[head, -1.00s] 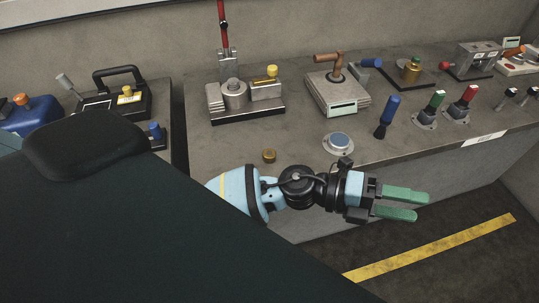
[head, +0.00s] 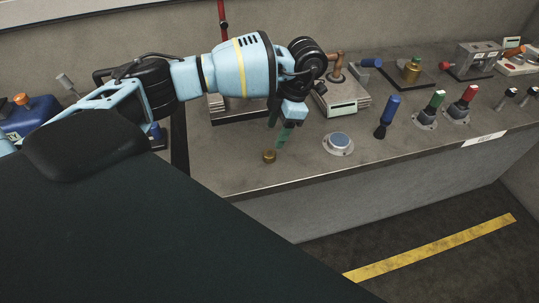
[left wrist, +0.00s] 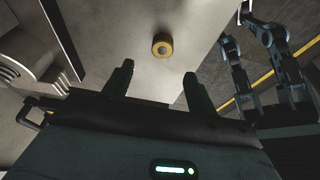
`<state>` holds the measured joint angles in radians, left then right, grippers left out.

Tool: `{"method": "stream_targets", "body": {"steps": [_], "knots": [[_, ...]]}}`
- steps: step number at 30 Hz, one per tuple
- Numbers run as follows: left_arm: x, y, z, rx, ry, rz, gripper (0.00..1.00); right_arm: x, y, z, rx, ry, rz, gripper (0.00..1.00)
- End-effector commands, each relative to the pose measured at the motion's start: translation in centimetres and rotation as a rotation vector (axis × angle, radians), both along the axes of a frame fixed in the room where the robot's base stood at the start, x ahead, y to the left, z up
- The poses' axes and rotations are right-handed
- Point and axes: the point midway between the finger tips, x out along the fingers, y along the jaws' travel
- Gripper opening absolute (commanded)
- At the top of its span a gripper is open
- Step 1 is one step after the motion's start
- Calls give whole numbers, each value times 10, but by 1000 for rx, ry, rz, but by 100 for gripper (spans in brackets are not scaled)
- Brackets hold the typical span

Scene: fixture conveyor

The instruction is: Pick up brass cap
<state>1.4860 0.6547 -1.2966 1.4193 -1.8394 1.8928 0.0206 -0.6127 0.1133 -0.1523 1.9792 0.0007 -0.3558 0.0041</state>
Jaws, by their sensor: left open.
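The brass cap (head: 269,157) is a small round golden piece lying on the grey bench top near its front edge. My left gripper (head: 281,143) reaches over the bench from the left and points down, with its green fingers just above and to the right of the cap in the head view. In the left wrist view the cap (left wrist: 162,46) shows as a ring with a dark centre, beyond the fingertips and roughly between them. The left gripper (left wrist: 159,70) is open and empty, apart from the cap.
A blue round button (head: 338,141) sits on the bench right of the cap. A grey box with a brown-handled lever (head: 345,98) stands behind it. A blue-handled lever (head: 389,112) is farther right. The bench around the cap is clear. My arm partly hides a fixture behind it.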

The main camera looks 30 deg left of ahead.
Motion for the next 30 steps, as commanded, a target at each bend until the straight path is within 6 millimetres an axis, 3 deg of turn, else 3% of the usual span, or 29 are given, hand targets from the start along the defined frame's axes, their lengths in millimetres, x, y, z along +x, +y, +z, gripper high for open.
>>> {"method": "stream_targets", "body": {"steps": [17, 30], "knots": [[-6, 4, -28, -1, 2, 0, 58, 2, -2, 2, -6, -5, 7, 36], [-14, 9, -75, -2, 1, 0, 58, 7, 0, 8, 0, -18, -1, 36]]}}
